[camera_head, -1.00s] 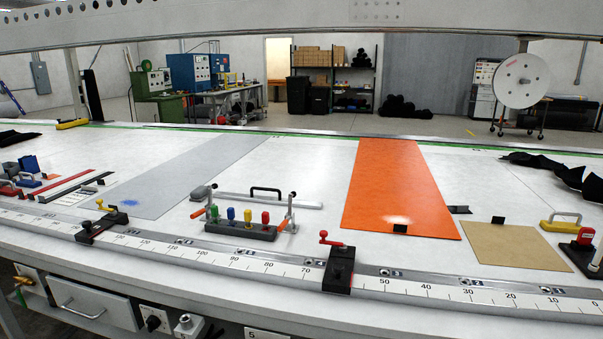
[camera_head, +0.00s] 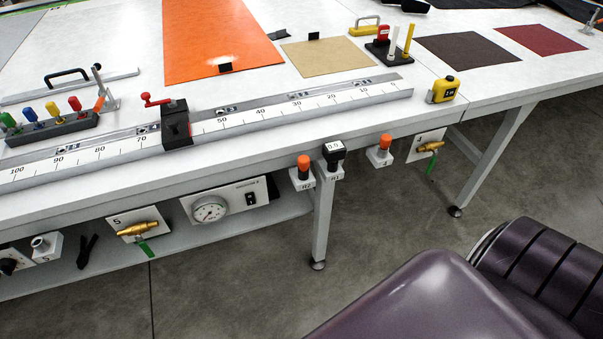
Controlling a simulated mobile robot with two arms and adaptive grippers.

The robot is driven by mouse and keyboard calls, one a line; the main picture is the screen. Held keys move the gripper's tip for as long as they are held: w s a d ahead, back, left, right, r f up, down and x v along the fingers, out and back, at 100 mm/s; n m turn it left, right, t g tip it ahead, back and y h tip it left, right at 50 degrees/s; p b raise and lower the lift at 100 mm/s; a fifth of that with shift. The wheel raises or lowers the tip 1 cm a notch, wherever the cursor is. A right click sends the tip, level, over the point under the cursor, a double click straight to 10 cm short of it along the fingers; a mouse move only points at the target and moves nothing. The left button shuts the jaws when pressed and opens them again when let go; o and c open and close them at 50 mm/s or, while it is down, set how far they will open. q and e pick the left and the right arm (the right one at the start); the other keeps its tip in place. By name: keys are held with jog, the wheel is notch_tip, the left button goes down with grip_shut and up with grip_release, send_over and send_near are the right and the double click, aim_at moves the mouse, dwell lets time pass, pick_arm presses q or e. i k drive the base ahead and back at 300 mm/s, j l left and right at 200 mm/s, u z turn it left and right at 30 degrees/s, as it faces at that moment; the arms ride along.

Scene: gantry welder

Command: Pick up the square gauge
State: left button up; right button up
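I cannot identify the square gauge for certain in the camera_head view. Small black pieces are candidates only by place: one lies at the near edge of the orange sheet (camera_head: 225,67), and one stands at the far edge of the tan sheet (camera_head: 314,36). A pale straight bar with a black handle (camera_head: 66,77) lies at the left of the table. Neither of my grippers is in view.
A long scale rail (camera_head: 250,118) with a black red-handled clamp (camera_head: 176,122) runs along the table's front edge. A yellow tape measure (camera_head: 442,89) sits at its right end. Orange-topped buttons (camera_head: 303,162) stick out below the edge.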

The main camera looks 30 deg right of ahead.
aim_at(333, 152)
jog(key=z, duration=1.3)
jog(key=u, duration=2.05)
jog(key=z, duration=2.05)
jog(key=l+u, duration=0.1)
jog(key=l, duration=0.65)
